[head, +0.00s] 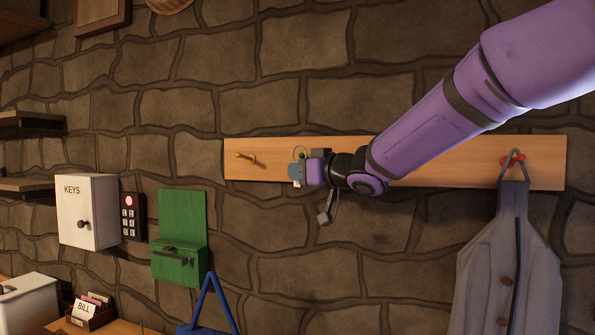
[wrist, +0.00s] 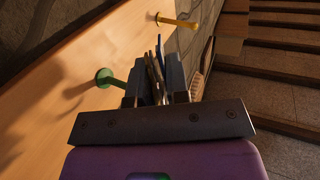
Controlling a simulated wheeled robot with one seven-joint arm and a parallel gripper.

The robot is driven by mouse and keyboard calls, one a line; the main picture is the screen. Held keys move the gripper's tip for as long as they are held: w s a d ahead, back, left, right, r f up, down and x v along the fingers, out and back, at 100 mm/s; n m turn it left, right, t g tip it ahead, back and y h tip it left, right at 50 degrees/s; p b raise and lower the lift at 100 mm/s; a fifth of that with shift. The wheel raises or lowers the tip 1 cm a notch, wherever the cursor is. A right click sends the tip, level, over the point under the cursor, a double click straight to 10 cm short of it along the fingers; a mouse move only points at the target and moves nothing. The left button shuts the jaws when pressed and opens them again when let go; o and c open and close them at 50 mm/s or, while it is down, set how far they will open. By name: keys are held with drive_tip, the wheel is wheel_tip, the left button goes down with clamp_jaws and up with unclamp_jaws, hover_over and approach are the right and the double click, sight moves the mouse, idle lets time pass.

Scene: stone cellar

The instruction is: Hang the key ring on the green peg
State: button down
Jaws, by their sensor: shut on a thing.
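My gripper (head: 300,172) is in front of the wooden rail, shut on the key ring. In the wrist view its dark fingers (wrist: 155,85) pinch a thin brownish and blue piece of the key ring (wrist: 157,68). In the head view a thin loop shows at the fingertips, close to the green peg (head: 301,155). The green peg (wrist: 106,78) also shows in the wrist view, sticking out from the rail just left of the fingers. I cannot tell whether the loop is around the peg or only in front of it. My gripper hides much of the key ring.
The wooden rail (head: 420,175) also carries a yellow peg (head: 246,158) at left and a red peg (head: 513,159) at right, with a grey garment (head: 510,250) hanging there. A white KEYS cabinet (head: 86,212), keypad (head: 132,215), green box (head: 180,262) and blue bag (head: 208,318) are lower left.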

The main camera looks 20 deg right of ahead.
drive_tip(key=shift+w+d+f, duration=0.25)
drive_tip(key=shift+w+d, duration=0.2)
drive_tip(key=shift+w, duration=0.15)
drive_tip(key=shift+w+d+f, duration=0.25)
drive_tip(key=shift+w+d, duration=0.2)
drive_tip(key=shift+w, duration=0.2)
drive_tip(key=shift+w+d+f, duration=0.25)
drive_tip(key=shift+w+d, duration=0.2)
drive_tip(key=shift+w, duration=0.15)
drive_tip(key=c, duration=1)
unclamp_jaws()
drive_tip(key=shift+s+a, duration=0.1)
drive_tip(key=shift+s+a+f, duration=0.25)
drive_tip(key=shift+s+a, duration=0.45)
drive_tip(key=shift+s, duration=0.25)
drive_tip(key=shift+s+a+f, duration=0.25)
drive_tip(key=shift+s+a, duration=0.45)
drive_tip(key=shift+s, duration=0.25)
drive_tip(key=shift+s, duration=0.1)
